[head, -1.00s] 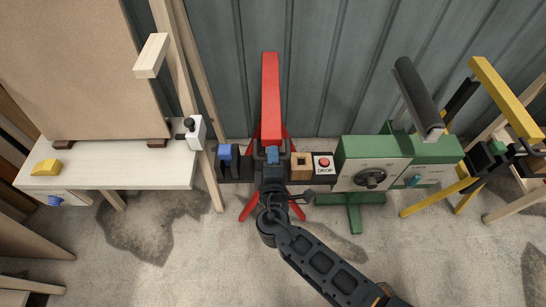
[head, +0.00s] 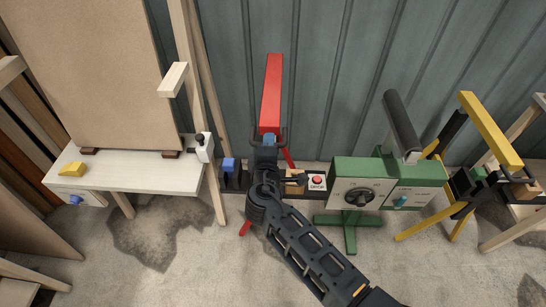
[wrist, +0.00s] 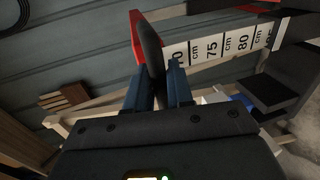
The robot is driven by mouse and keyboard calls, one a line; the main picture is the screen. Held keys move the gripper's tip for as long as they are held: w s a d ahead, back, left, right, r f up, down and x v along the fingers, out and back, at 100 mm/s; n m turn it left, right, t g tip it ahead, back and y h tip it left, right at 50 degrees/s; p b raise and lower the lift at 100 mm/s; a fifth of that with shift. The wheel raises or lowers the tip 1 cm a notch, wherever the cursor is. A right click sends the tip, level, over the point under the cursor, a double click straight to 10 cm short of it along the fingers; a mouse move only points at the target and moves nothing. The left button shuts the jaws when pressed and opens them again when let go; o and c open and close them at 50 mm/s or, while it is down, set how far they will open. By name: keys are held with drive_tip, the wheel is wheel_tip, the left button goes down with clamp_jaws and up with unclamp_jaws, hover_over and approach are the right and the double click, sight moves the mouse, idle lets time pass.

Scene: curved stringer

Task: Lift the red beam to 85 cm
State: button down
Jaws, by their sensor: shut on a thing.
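The red beam (head: 272,92) stands out from the grey wall above a red-legged stand in the head view. My gripper (head: 268,140) is at its near end, with a dark handle (head: 283,137) beside the fingers. In the wrist view my gripper (wrist: 158,82) has its blue-grey fingers shut on the black handle (wrist: 149,42), with a red part (wrist: 136,28) just behind it. A white scale (wrist: 225,48) runs to the right of the handle and shows 75 and 80 cm. The last mark, at the right end, is partly cut off.
A red DROP button (head: 317,181) sits right of the stand, next to a green machine (head: 385,180). A blue block (head: 229,165) is left of my gripper. A pale workbench (head: 130,172) stands left, a yellow trestle (head: 490,130) right.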

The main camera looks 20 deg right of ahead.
drive_tip(key=shift+r+p, duration=0.7)
drive_tip(key=shift+r, duration=1.2)
drive_tip(key=c, duration=1.1)
unclamp_jaws()
drive_tip(key=shift+f, duration=0.1)
drive_tip(key=shift+c, duration=0.2)
drive_tip(key=shift+s+a, duration=0.1)
drive_tip(key=v, duration=0.7)
drive_tip(key=shift+s+a+b, duration=0.15)
drive_tip(key=shift+s+b, duration=0.1)
drive_tip(key=shift+b, duration=0.2)
drive_tip(key=shift+f, duration=0.1)
